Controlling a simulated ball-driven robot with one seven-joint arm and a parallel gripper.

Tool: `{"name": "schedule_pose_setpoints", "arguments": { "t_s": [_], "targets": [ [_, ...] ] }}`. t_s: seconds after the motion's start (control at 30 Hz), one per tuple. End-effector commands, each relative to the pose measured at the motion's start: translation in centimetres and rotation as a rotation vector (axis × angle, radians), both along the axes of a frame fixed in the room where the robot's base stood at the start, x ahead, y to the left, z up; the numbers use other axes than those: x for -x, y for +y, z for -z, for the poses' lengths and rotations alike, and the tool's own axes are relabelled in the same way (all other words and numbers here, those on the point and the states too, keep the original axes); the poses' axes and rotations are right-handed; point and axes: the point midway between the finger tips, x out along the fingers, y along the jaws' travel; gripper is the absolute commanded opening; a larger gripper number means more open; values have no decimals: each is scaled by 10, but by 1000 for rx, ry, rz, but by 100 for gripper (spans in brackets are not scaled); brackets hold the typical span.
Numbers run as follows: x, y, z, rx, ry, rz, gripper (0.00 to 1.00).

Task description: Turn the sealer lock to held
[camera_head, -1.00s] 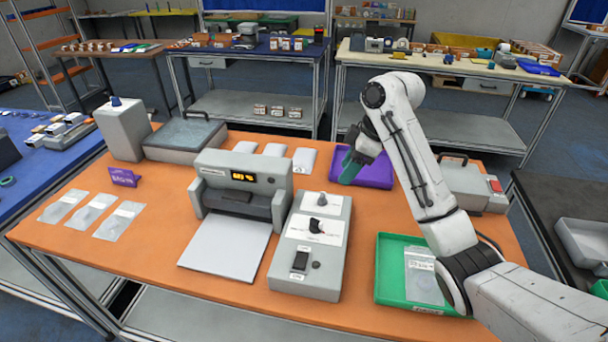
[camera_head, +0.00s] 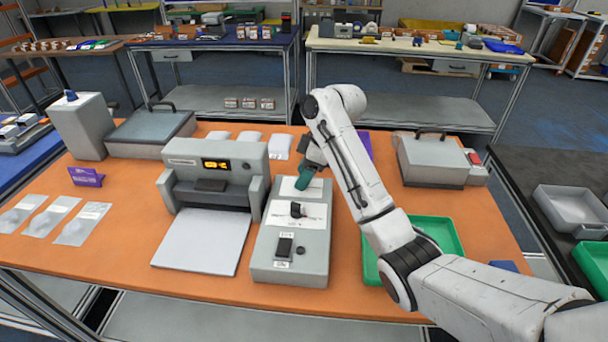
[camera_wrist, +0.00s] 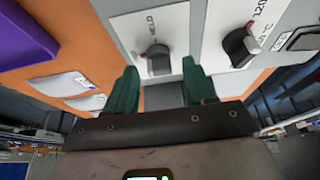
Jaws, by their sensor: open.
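The grey control box (camera_head: 262,240) stands on the orange table, right of the sealer (camera_head: 215,165). The lock knob (camera_wrist: 158,62) shows in the wrist view as a dark grey knob with a red mark, on a white plate lettered "HELD" (camera_wrist: 150,22). My gripper (camera_head: 304,180) is over the far end of the box and hides this knob in the head view. In the wrist view my gripper (camera_wrist: 161,85) has its green fingers apart, with the knob ahead between them. Contact cannot be told.
A black dial (camera_head: 297,209) and a dark switch (camera_head: 284,247) sit nearer on the same box. White packets (camera_head: 251,137) lie behind the sealer.

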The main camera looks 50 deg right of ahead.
Motion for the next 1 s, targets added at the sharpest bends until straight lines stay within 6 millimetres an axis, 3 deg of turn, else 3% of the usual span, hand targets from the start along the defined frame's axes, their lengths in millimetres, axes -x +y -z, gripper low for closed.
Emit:
{"name": "schedule_pose_setpoints", "arguments": {
  "t_s": [0.3, 0.83, 1.0],
  "targets": [
    [-1, 1, 2, 0, 0, -1, 53],
    [-1, 1, 2, 0, 0, -1, 2],
    [0, 1, 2, -1, 1, 3, 0]
  ]
}}
